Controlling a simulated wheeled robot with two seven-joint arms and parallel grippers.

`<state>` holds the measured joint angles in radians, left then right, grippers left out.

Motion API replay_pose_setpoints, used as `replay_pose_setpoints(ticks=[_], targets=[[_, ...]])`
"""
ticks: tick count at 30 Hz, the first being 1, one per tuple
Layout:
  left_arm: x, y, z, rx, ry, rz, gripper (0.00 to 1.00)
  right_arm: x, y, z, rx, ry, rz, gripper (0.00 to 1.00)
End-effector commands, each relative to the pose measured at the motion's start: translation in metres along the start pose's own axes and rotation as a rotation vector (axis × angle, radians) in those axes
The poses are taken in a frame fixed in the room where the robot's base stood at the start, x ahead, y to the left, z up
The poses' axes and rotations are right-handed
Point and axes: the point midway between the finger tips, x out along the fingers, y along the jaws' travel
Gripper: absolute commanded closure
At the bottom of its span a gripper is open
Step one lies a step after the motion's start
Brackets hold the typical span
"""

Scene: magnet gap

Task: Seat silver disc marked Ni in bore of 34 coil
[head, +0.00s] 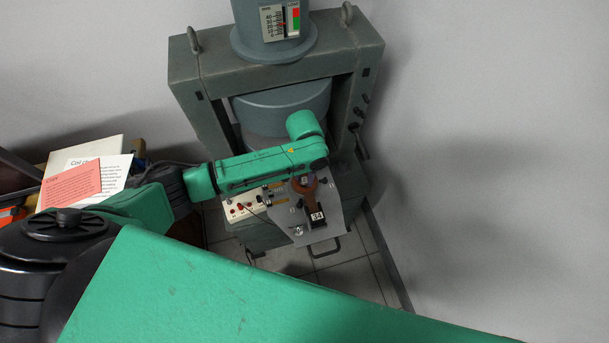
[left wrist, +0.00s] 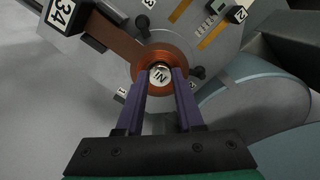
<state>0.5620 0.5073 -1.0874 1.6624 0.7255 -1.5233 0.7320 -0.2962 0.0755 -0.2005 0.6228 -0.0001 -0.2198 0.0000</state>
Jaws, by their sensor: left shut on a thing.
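The silver disc marked Ni (left wrist: 160,77) is between the purple fingertips of my left gripper (left wrist: 161,72) in the left wrist view. My gripper is shut on it. The 34 coil (left wrist: 177,59) is a copper-coloured ring on a brown arm with a black block labelled 34 (left wrist: 66,14). In that view the disc overlaps the middle of the ring; I cannot tell whether it is above the bore or inside it. In the head view the coil (head: 313,198) lies on the plate beneath my left gripper (head: 304,180), and the disc is too small to make out there.
The grey plate (head: 338,207) carries numbered marks and small black posts. A large blue-grey cylinder (head: 285,103) stands close behind, inside a heavy frame (head: 350,75). A white panel with knobs (head: 243,207) sits left of the plate. Papers (head: 72,184) lie at far left.

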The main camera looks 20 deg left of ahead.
Motion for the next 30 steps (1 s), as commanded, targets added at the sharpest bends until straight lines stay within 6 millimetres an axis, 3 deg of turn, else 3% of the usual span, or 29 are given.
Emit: replay_pose_setpoints(ticks=[17, 18, 20, 26, 30], targets=[[0.013, 0.001, 0.001, 0.001, -0.003, 0.003, 1.00, 0.001, 0.004, 0.005, -0.002, -0.008, 0.005, 0.50], [0.014, 0.001, 0.001, 0.001, -0.004, 0.003, 0.52, 0.001, 0.004, 0.006, -0.002, -0.009, 0.005, 0.50], [0.014, 0.001, 0.002, 0.001, -0.006, 0.003, 0.34, 0.001, 0.004, 0.006, -0.002, -0.010, 0.005, 0.50], [0.008, 0.001, 0.004, 0.001, -0.011, 0.002, 0.34, 0.000, 0.004, 0.006, -0.002, -0.010, 0.005, 0.50], [-0.023, 0.002, 0.002, 0.002, -0.004, 0.004, 0.34, 0.000, 0.004, 0.006, -0.002, -0.010, 0.005, 0.50]])
